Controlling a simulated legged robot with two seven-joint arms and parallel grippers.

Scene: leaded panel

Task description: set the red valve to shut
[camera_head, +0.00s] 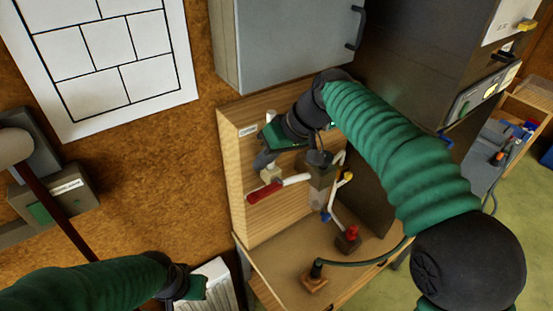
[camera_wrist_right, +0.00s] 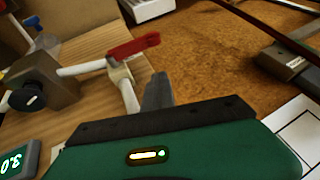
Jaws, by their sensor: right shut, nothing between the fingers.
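The red valve's lever (camera_head: 265,192) is on the wooden panel (camera_head: 236,172), at the end of a white pipe (camera_head: 297,180). It looks roughly in line with that pipe. In the right wrist view the red lever (camera_wrist_right: 133,47) lies above a white pipe joint, just beyond the fingertips. My right gripper (camera_head: 262,161) is above the lever, apart from it as far as I can tell. Its fingers (camera_wrist_right: 157,92) are together with nothing between them. My left gripper (camera_head: 196,288) is low at the left, far from the valve; its fingers do not show clearly.
A dark valve body (camera_head: 322,172), a yellow part (camera_head: 346,177) and a red knob (camera_head: 351,232) are right of the lever. A black hose plug (camera_head: 316,268) stands on the wooden shelf (camera_head: 280,262). A grey cabinet (camera_head: 290,45) hangs above. A digital display (camera_wrist_right: 17,160) shows in the wrist view.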

